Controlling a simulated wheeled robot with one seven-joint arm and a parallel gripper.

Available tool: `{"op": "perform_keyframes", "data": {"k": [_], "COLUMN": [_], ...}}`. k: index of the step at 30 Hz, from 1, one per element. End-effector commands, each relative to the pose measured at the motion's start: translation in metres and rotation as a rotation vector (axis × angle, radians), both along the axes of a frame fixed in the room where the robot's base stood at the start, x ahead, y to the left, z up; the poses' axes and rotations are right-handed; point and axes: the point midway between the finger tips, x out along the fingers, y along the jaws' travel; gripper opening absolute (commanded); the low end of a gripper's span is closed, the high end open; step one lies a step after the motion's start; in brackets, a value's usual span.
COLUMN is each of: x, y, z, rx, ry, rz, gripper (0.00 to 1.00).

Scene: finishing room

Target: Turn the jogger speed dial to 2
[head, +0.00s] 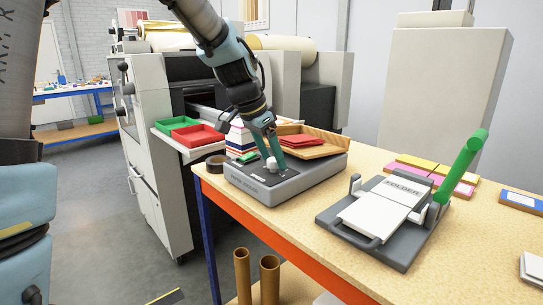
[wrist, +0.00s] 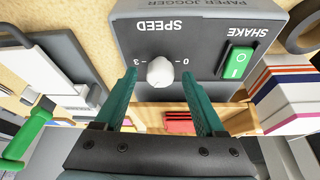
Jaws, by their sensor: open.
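The paper jogger (head: 262,190) is a grey box with a wooden tray on top, near the table's left end. Its speed dial is a small white knob (wrist: 160,71), under the upside-down word SPEED in the wrist view, with 3 at its left and 0 at its right. No pointer on the knob is clear, so I cannot tell its setting. My gripper (head: 273,160) is open over the panel. Its teal fingers (wrist: 158,76) stand on either side of the knob, with gaps visible. A green SHAKE switch (wrist: 237,62) sits to the knob's right in the wrist view.
Red pads (head: 293,141) lie in the wooden tray (head: 325,149), close behind the fingers. A folder device (head: 380,208) with a green handle (head: 462,165) stands to the right. A brown tape roll (head: 216,163) and a striped paper stack (head: 240,138) are near the jogger.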

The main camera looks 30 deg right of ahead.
Motion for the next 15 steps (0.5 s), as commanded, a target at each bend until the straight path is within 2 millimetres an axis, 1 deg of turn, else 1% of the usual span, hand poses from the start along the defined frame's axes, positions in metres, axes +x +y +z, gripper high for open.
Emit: {"op": "perform_keyframes", "data": {"k": [4,7,11,15], "x": [0.0,0.0,-0.001,-0.002], "y": [0.001,0.004,0.013,0.024], "z": [0.003,0.012,0.033,0.059], "rx": [-0.001,-0.003,-0.003,-0.003], "ry": [-0.001,-0.003,-0.005,-0.004], "rz": [0.0,0.001,0.002,0.002], "gripper": [0.72,0.72,0.72,0.72]}}
